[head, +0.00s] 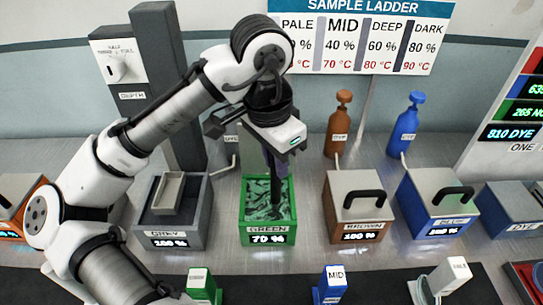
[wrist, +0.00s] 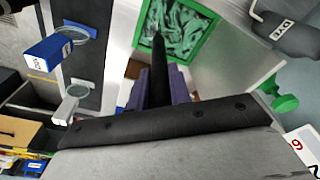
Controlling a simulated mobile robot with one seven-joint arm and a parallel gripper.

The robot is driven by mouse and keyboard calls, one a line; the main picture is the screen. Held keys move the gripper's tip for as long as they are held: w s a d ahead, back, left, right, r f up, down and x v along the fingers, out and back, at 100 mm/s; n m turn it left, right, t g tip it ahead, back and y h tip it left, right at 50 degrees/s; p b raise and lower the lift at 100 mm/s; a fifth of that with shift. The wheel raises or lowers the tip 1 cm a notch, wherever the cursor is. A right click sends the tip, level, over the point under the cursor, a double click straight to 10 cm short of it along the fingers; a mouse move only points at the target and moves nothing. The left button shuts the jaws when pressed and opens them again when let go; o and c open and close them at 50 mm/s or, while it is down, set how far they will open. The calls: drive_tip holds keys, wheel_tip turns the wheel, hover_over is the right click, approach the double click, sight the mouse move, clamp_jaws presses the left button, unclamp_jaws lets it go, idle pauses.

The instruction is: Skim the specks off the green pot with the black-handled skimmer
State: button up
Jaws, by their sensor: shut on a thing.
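The green pot (head: 244,225) stands open in the middle of the counter in the head view, its front display reading 70 %. Its rim also shows at the top of the wrist view (wrist: 207,50). Inside is a mottled dark and pale green surface; I cannot pick out single specks. My gripper (head: 276,168) is above the pot, pointing down, and its purple fingers also show in the wrist view (wrist: 160,92). It is shut on the black handle of the skimmer (wrist: 159,62), which reaches down into the pot (head: 276,192). The skimmer's lower end cannot be made out.
A grey pot (head: 206,215) with a small tray on top stands left. The lidded brown pot (head: 340,217) and blue pot (head: 425,200) stand right. Brown (head: 339,125) and blue (head: 405,130) bottles stand behind. Small labelled blocks, including a blue one (head: 331,284), line the front.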

drive_tip(key=shift+w+p, duration=0.5)
drive_tip(key=shift+w, duration=2.1)
drive_tip(key=shift+a, duration=0.15)
drive_tip(key=shift+a+p, duration=0.55)
drive_tip(key=shift+a, duration=0.95)
drive_tip(key=shift+s, duration=0.1)
drive_tip(key=shift+s+p, duration=0.7)
drive_tip(key=shift+s, duration=1.85)
drive_tip(key=shift+d, duration=0.15)
